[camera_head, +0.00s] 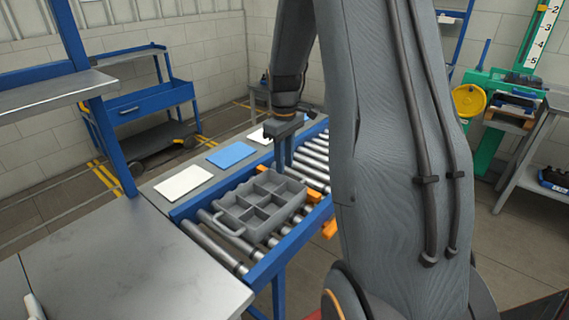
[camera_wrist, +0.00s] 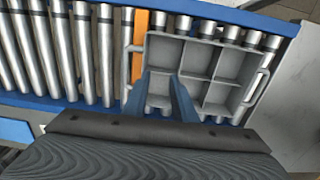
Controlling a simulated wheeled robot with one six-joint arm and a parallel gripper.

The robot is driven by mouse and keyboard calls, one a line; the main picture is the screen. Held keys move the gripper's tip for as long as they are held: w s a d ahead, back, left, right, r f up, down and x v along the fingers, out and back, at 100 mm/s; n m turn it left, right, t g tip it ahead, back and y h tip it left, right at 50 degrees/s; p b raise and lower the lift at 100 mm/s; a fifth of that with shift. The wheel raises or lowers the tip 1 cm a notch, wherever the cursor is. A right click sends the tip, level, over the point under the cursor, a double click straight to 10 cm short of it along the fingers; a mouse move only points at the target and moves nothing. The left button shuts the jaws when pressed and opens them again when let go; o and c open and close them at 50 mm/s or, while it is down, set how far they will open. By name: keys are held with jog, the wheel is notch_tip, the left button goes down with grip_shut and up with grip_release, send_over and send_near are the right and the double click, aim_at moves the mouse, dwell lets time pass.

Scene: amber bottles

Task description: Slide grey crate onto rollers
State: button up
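The grey crate (camera_head: 282,222) is an empty, open-topped tray with several compartments and a handle at each end. It sits on the metal rollers (camera_head: 212,242) of a blue-framed conveyor. In the wrist view the crate (camera_wrist: 205,42) lies across the rollers (camera_wrist: 106,55). My gripper (camera_head: 285,168) points down at the crate's far side in the head view. In the wrist view the two fingers of my gripper (camera_wrist: 165,77) are apart, with part of the crate's inside showing between them. The exact contact between fingertips and crate is hidden.
An orange strip (camera_wrist: 140,48) crosses the rollers beside the crate. White (camera_head: 184,181) and blue (camera_head: 231,155) sheets lie on the shelf along the conveyor. A metal table (camera_head: 120,270) adjoins its near end. Bare rollers extend beyond the crate.

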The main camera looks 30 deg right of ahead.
jog(key=shift+a, duration=0.25)
grip_shut()
jog(key=r+m+b, duration=0.2)
jog(key=m+b, duration=0.1)
jog(key=m, duration=1.5)
send_over(230, 221)
jog(key=s, duration=0.2)
jog(key=f, duration=0.3)
jog(key=f+p, duration=0.1)
jog(key=f, duration=0.2)
jog(key=f+p, duration=0.1)
jog(key=f, duration=0.3)
jog(key=shift+s+a+f, duration=0.1)
jog(key=shift+s+a, duration=0.1)
jog(key=shift+a, duration=0.15)
